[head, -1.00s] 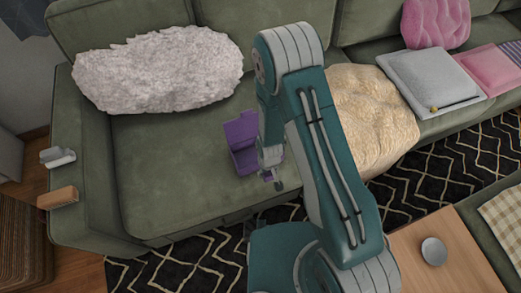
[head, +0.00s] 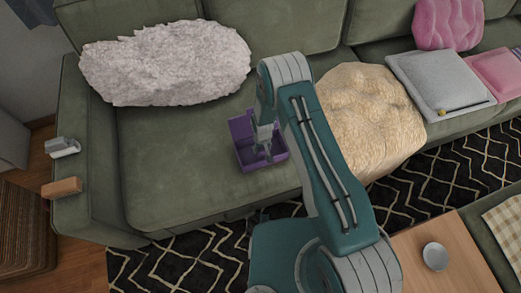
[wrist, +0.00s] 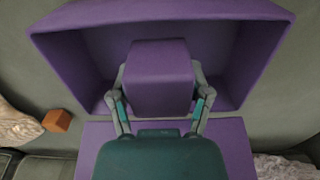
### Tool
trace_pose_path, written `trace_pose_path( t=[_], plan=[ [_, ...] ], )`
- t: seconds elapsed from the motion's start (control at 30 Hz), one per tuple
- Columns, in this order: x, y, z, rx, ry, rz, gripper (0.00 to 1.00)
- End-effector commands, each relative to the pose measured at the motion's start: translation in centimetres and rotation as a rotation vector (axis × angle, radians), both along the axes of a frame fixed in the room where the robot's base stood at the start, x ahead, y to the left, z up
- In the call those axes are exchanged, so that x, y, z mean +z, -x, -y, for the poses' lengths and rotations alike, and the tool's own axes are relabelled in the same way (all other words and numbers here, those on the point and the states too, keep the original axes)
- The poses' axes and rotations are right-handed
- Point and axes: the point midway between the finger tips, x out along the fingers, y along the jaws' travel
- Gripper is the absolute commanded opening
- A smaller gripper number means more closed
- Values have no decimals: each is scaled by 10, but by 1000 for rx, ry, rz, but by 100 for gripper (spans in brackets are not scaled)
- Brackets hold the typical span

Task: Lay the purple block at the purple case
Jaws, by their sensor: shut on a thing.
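The purple case (head: 280,157) stands open on the green sofa seat, with a raised panel at its back left in the head view. In the wrist view the case (wrist: 75,65) shows its open inside and walls, with a flat purple panel (wrist: 237,145) below. The purple block (wrist: 160,77) is between the two fingers of my gripper (wrist: 160,98), which is shut on it. The block appears within the outline of the open case; whether it touches the floor I cannot tell. In the head view my gripper (head: 262,148) is at the case opening, and the block is not clearly distinguishable.
A small orange-brown cube (wrist: 57,120) lies beside the case in the wrist view. A white fluffy cushion (head: 165,65) is behind left, a cream throw (head: 370,115) to the right. Two small objects, one brown (head: 62,188), rest on the left armrest. Seat left of the case is clear.

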Motion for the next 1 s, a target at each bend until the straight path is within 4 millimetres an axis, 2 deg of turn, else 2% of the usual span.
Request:
trace_pose_path(
  t=[0.27,0.47,0.83,0.87,0.9,0.93,1.0],
  plan=[
    [-22,-16,-6,0,0,-1,16],
    [-49,-16,-7,0,0,-2,16],
    [-53,-16,-7,0,-1,0,16],
    [-53,-16,-7,0,-1,0,72],
    [-53,-16,-7,0,-1,0,90],
    [-53,-16,-7,0,-1,0,97],
    [-53,-16,-7,0,-1,0,97]
  ],
)
